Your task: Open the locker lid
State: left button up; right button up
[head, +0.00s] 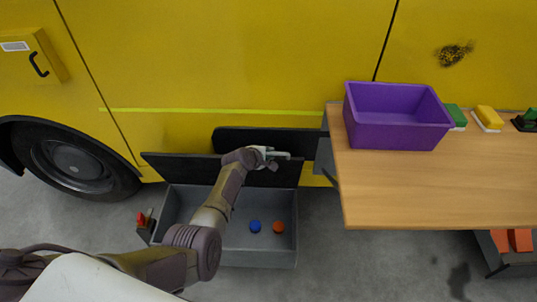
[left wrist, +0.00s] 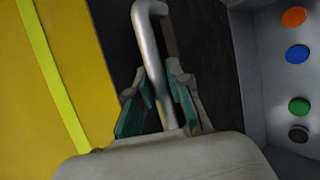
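The grey locker (head: 180,205) stands on the floor below the yellow vehicle, its top open. Its dark lid (head: 180,167) is raised, standing steeply along the locker's back edge. My left gripper (head: 270,155) is at the lid's upper right part. In the left wrist view, the lid's pale metal bar handle (left wrist: 150,50) runs between the teal-padded fingers of this gripper (left wrist: 160,75), which close in on it from both sides. My right gripper is out of view.
A wooden table (head: 400,195) at right holds a purple bin (head: 397,118) and a yellow-topped block (head: 488,117). A second dark panel (head: 235,140) is behind the lid. A red-tipped item (head: 146,217) stands at the locker's left. The floor between locker and table is clear.

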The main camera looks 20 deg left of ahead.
pick_arm(q)
jog(key=o, duration=0.3)
jog(key=shift+s, duration=0.2)
jog(key=v, duration=1.1)
jog(key=shift+s+r, duration=0.2)
jog(key=shift+r, duration=0.2)
jog(key=shift+a, duration=0.15)
jog(key=shift+c, duration=0.3)
